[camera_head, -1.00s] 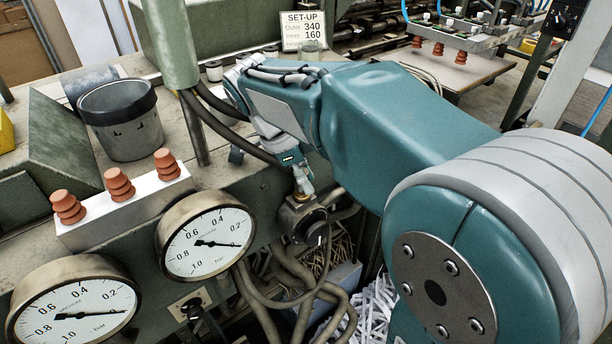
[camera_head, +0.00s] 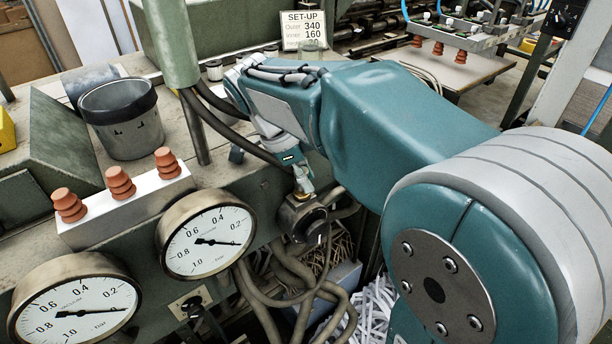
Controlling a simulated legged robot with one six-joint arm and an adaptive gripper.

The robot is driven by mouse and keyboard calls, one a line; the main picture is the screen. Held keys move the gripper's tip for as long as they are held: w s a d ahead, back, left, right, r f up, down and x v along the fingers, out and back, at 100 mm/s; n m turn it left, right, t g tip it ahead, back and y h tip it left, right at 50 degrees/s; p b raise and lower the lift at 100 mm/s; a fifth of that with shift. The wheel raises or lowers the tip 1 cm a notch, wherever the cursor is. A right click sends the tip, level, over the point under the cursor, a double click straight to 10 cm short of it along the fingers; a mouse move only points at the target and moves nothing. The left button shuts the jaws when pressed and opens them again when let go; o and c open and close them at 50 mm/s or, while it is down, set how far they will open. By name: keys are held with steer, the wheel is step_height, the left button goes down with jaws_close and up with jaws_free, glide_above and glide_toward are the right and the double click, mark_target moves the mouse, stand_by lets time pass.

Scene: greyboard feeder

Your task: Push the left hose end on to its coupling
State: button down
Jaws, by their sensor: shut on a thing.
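My gripper (camera_head: 302,184) is at the middle of the view, pointing down over a dark round fitting (camera_head: 304,217) on the machine's front. A small brass-coloured part (camera_head: 302,195) shows between the fingertips and the fitting. Two dark hoses (camera_head: 222,130) come down from the green post, and the lower one runs to my gripper. My gripper is shut, apparently on that hose's end, but the fingers and arm hide the grip. I cannot tell how far the hose end sits over the brass part.
Two dial gauges (camera_head: 207,242) and a white block with red suction cups (camera_head: 119,183) stand at left. A grey cup (camera_head: 122,122) is behind them. Brownish hoses (camera_head: 290,268) hang below the fitting, above a bin of paper strips (camera_head: 366,310). My arm covers the right side.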

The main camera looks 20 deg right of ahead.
mark_target(307, 170)
steer(key=shift+r, duration=2.35)
steer(key=shift+f, duration=2.1)
steer(key=shift+s+d+f, duration=0.1)
steer(key=shift+s+f, duration=0.15)
steer(key=shift+f, duration=0.75)
steer(key=shift+w+r, duration=0.2)
steer(key=shift+r, duration=2.9)
